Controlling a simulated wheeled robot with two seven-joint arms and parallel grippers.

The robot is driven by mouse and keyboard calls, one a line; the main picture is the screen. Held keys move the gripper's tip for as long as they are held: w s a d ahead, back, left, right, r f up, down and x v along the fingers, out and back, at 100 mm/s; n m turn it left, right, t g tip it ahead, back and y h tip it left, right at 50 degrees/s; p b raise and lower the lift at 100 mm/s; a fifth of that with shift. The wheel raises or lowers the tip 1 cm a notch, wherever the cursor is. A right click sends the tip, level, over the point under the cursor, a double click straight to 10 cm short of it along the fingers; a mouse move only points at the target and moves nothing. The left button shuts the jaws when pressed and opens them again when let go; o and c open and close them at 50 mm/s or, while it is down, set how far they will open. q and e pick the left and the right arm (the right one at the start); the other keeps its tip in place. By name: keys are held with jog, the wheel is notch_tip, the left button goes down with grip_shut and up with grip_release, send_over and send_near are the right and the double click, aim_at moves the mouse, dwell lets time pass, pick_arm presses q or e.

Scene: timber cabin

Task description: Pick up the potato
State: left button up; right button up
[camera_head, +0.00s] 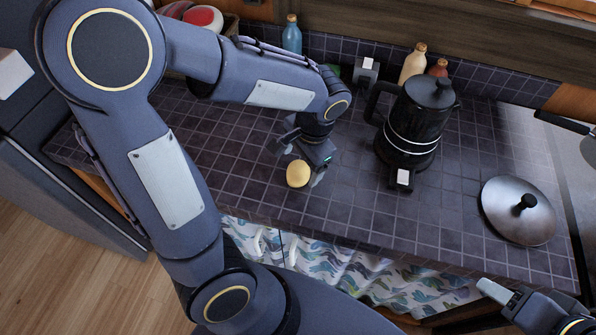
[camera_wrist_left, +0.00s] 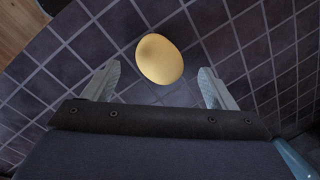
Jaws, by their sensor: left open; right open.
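A yellow, rounded potato (camera_head: 298,174) lies on the dark tiled counter (camera_head: 229,185), close to its front edge. My left gripper (camera_head: 304,163) is open right by the potato in the head view. In the left wrist view the potato (camera_wrist_left: 160,59) is ahead of the open left fingers (camera_wrist_left: 160,88), about midway between them and mostly beyond their tips. Nothing is held. My right gripper (camera_head: 492,291) is at the lower right of the head view, open and away from the potato, in front of the counter.
A black coffee pot (camera_head: 412,125) stands right of the potato, with a metal lid (camera_head: 518,210) with a black knob further right. Bottles (camera_head: 292,36) stand along the back wall. The counter left of the potato is clear.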

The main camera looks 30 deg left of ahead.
aim_at(300, 169)
pick_arm(q)
jog(key=f, duration=0.3)
jog(key=shift+a+f, duration=0.3)
jog(key=c, duration=1.1)
jog(key=shift+w, duration=0.1)
